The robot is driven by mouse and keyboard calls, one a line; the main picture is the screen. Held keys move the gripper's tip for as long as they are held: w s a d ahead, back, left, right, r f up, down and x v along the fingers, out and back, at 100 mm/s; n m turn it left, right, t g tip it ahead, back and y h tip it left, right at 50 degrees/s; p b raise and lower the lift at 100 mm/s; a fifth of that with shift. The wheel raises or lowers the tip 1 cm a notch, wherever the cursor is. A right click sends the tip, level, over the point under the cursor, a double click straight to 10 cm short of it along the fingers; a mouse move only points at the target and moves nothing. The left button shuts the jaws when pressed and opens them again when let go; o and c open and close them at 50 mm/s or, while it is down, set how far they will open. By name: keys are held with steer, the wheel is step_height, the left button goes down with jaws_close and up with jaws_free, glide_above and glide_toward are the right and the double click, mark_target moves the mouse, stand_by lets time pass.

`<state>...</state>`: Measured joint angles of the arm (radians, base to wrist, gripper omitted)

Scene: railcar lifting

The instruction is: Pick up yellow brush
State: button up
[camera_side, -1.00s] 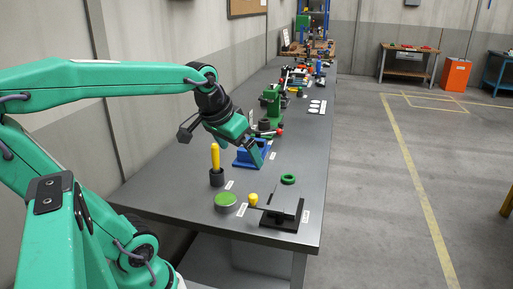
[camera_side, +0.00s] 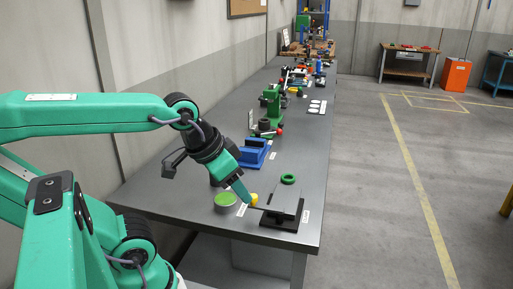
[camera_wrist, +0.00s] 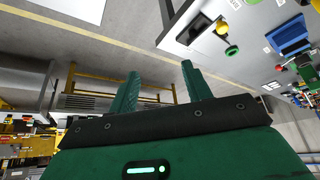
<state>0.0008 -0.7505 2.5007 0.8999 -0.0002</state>
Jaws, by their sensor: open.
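A small yellow piece (camera_side: 254,199) lies on the grey bench beside a green-topped round tin; I cannot tell its full shape or whether it is the brush. It seems to show in the wrist view as a yellow spot (camera_wrist: 222,29). The tall yellow handle that stood in a dark cup (camera_side: 214,181) is hidden behind my gripper now. My gripper (camera_side: 244,196) points down with its tips close to the small yellow piece, between it and the tin; contact cannot be told. In the wrist view my gripper (camera_wrist: 160,70) has its fingers apart with nothing between them.
The green-topped tin (camera_side: 226,203) stands left of the fingertips. A dark stand with a grey plate (camera_side: 284,208) and a green ring (camera_side: 288,179) are to the right. A blue block (camera_side: 254,154) and a green machine (camera_side: 270,105) stand farther back.

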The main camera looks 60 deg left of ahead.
steer(key=shift+r, duration=0.15)
steer(key=w+a+r+n+g+y, duration=0.1)
steer(key=w+a+r+g, duration=0.1)
steer(key=w+a+r, duration=0.6)
steer(key=w+a+r+n+g, duration=0.1)
steer(key=w+a, duration=0.2)
steer(key=a, duration=0.7)
steer(key=w+a+n+g, duration=0.1)
steer(key=w+a, duration=0.1)
steer(key=a, duration=0.7)
steer(key=s+a+f+n+g+h, duration=0.1)
steer(key=a+f, duration=0.1)
steer(key=a, duration=0.5)
steer(key=s+a+f+n+g, duration=0.1)
steer(key=a+f, duration=0.2)
steer(key=a, duration=0.4)
steer(key=shift+s+d+f, duration=0.1)
steer(key=shift+d+f, duration=0.1)
steer(key=shift+f, duration=4.95)
steer(key=shift+d+f, duration=0.15)
steer(key=shift+f, duration=4.95)
steer(key=shift+m, duration=0.3)
